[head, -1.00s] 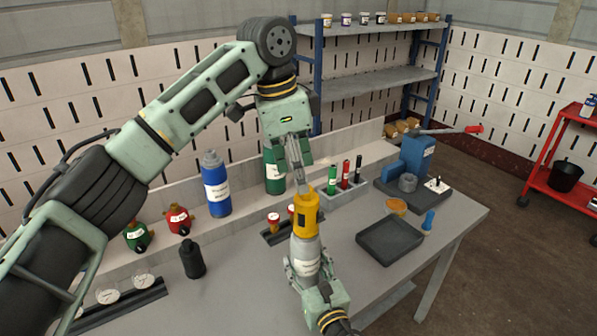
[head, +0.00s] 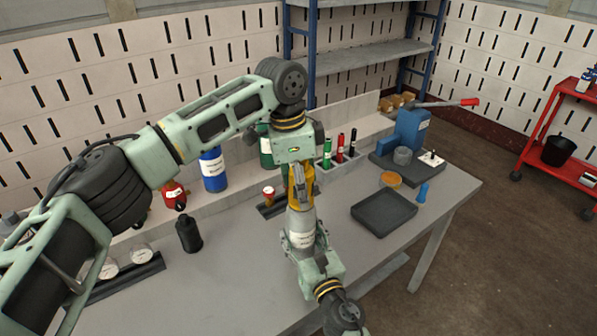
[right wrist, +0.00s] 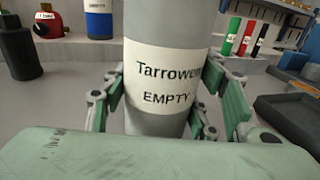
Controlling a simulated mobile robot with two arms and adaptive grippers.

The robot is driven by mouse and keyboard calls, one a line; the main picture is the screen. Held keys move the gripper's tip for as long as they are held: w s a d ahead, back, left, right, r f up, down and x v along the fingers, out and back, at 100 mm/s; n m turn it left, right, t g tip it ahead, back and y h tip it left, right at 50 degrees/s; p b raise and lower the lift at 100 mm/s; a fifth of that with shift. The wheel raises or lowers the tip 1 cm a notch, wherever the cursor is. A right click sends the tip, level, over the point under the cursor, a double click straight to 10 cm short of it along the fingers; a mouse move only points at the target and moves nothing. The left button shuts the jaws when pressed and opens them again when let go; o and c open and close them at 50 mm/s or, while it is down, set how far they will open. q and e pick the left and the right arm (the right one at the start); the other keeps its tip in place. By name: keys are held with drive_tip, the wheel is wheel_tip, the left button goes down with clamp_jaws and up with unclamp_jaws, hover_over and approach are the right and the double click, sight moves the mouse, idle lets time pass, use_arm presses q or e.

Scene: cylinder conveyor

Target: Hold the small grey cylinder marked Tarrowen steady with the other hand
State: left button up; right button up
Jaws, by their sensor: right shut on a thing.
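The small grey cylinder (head: 300,221) stands roughly upright above the bench, with a yellow top (head: 291,190). In the right wrist view its white label on the cylinder (right wrist: 165,75) reads "Tarrowen" and "EMPTY". My right gripper (head: 303,243) is shut on the cylinder's body, with its green fingers on both sides in the right wrist view (right wrist: 158,118). My left gripper (head: 303,188) points down at the yellow top and partly covers it. Whether its fingers are closed on the top is hidden.
On the bench are a black bottle (head: 189,236), a dark tray (head: 384,213) and a blue-handled tool (head: 422,193). A vice-like blue device (head: 408,130) is at the far right.

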use_arm(q)
drive_tip(key=shift+f, duration=0.3)
drive_tip(key=shift+c, duration=0.5)
drive_tip(key=shift+s+d, duration=0.1)
drive_tip(key=c, duration=1.2)
drive_tip(key=o, duration=1.2)
drive_tip(key=shift+r, duration=1.25)
drive_tip(key=m, duration=0.6)
drive_tip(key=shift+g, duration=0.4)
drive_tip(key=shift+w, duration=0.2)
